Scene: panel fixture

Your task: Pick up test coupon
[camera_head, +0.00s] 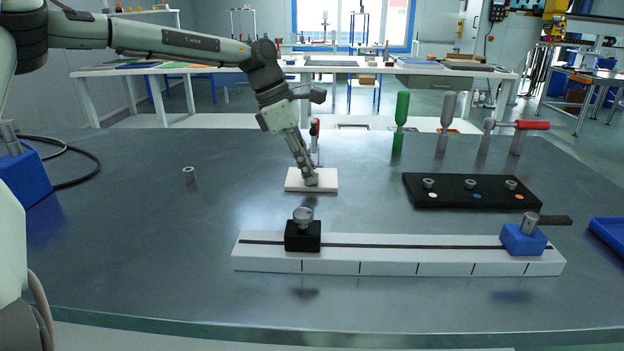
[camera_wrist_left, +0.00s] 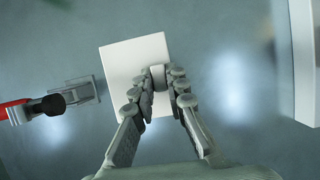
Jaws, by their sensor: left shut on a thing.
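A white rectangular plate (camera_head: 296,181), which fits the test coupon, lies on the metal table left of centre. It also shows in the wrist view (camera_wrist_left: 127,62), below my left gripper (camera_wrist_left: 159,84). My left gripper (camera_head: 311,180) comes down from above and is shut on this piece. I cannot tell whether the piece is fixed to the plate, or whether the plate is clear of the table. My right gripper is not in view.
A red-handled clamp (camera_wrist_left: 62,102) stands beside the plate. A black board (camera_head: 465,200) with several metal pieces lies right. A white rail (camera_head: 400,262) with black and blue sliders is in front.

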